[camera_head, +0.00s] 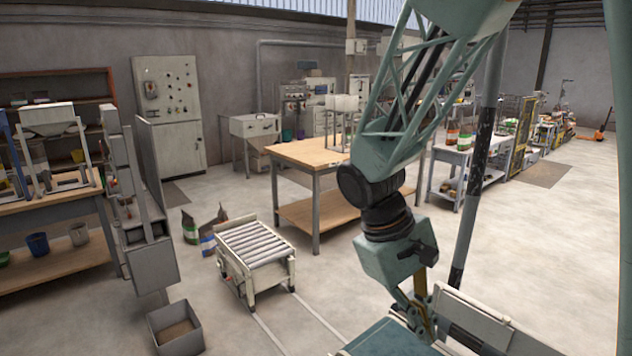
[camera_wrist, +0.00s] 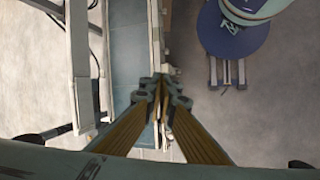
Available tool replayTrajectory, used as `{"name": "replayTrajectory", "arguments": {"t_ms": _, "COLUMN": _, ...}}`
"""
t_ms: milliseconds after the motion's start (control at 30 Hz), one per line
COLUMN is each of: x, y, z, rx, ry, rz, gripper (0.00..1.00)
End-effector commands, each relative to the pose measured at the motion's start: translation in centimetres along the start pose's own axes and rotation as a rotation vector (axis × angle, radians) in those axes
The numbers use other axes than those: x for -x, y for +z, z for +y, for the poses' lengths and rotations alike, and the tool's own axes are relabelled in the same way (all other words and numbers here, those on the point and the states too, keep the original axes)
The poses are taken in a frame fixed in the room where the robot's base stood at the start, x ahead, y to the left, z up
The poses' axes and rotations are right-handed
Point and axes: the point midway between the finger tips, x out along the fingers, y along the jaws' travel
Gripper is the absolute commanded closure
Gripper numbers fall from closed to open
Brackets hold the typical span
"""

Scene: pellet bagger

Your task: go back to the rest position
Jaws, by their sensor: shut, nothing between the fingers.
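My gripper (camera_head: 420,322) hangs at the lower right of the head view, low beside a beige machine panel (camera_head: 478,318) and over a blue-green surface (camera_head: 385,340). In the wrist view my gripper (camera_wrist: 158,82) has its fingertips together, with nothing between them. Below the fingertips in that view is a narrow blue-grey belt (camera_wrist: 128,50) with light side rails. My arm is bent, with the wrist pointing down.
A roller cart (camera_head: 256,247) stands on floor rails left of my gripper. A grey bin (camera_head: 175,328) is on the floor. A wooden-topped table (camera_head: 305,153) stands behind. A round blue object (camera_wrist: 232,35) is at the wrist view's upper right. Open floor lies between.

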Motion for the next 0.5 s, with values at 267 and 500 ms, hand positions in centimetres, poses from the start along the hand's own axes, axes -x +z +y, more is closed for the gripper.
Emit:
{"name": "replayTrajectory", "arguments": {"t_ms": 267, "x": 2.5, "y": 3.1, "z": 0.4, "rx": -0.067, "ry": -0.034, "rz": 0.052, "gripper": 1.00}}
{"name": "replayTrajectory", "arguments": {"t_ms": 500, "x": 4.4, "y": 5.7, "z": 0.4, "rx": -0.121, "ry": -0.064, "rz": 0.097, "gripper": 1.00}}
